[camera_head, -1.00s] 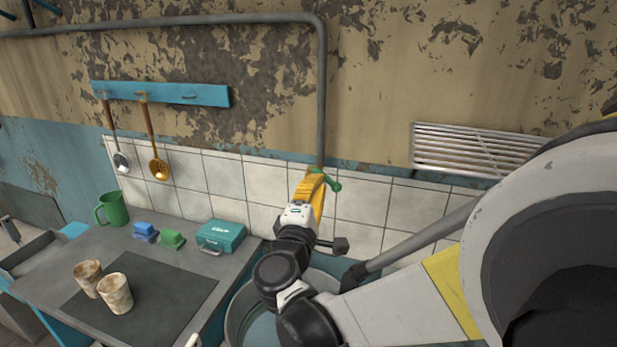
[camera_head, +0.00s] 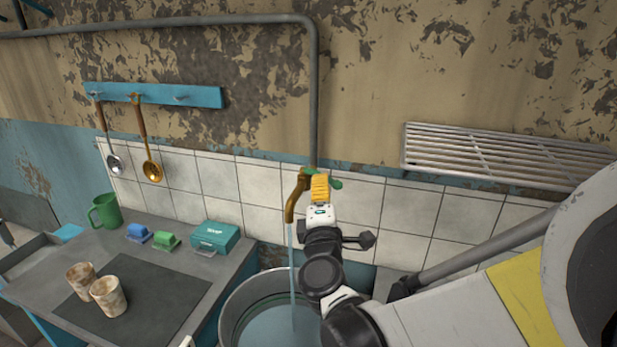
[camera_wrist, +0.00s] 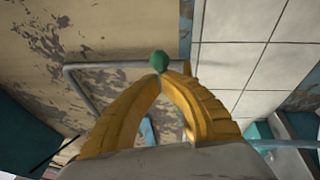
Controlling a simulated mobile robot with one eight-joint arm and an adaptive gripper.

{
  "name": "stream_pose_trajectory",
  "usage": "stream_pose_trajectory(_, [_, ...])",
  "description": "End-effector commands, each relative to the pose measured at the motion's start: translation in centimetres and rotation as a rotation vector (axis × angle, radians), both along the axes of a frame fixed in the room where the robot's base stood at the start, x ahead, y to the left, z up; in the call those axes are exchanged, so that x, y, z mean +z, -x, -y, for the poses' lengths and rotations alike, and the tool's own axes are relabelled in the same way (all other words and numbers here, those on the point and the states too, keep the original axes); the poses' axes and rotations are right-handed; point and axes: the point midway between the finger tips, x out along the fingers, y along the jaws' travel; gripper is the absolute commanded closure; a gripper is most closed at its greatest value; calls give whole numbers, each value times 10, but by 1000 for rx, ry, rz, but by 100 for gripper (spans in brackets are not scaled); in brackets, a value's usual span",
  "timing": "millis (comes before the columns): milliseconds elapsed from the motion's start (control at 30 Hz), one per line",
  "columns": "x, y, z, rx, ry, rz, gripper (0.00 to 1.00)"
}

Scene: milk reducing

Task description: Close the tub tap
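The tub tap has a brown-gold spout (camera_head: 293,200) at the foot of a grey wall pipe, and a green handle (camera_head: 336,184) that sticks out to the right. A stream of water (camera_head: 291,265) runs from the spout into the round grey tub (camera_head: 235,305). My gripper (camera_head: 319,180) is in front of the handle, just right of the spout, and hides part of the handle. In the wrist view, its yellow fingers (camera_wrist: 161,78) bow inward and their tips come together. The handle's green knob (camera_wrist: 159,60) shows just beyond the tips. I cannot tell whether the fingers hold the handle.
A counter left of the tub holds two speckled cups (camera_head: 96,287), a green mug (camera_head: 106,212), blue and green sponges, and a teal box (camera_head: 215,237). A white slatted rack (camera_head: 485,155) is on the wall at right. Two ladles hang from a blue rail (camera_head: 160,94).

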Motion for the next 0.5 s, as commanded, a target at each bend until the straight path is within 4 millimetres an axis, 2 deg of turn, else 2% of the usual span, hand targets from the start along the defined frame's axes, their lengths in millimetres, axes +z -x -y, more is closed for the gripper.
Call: stream_pose_trajectory(500, [0,-17,27,-3,1,0,100])
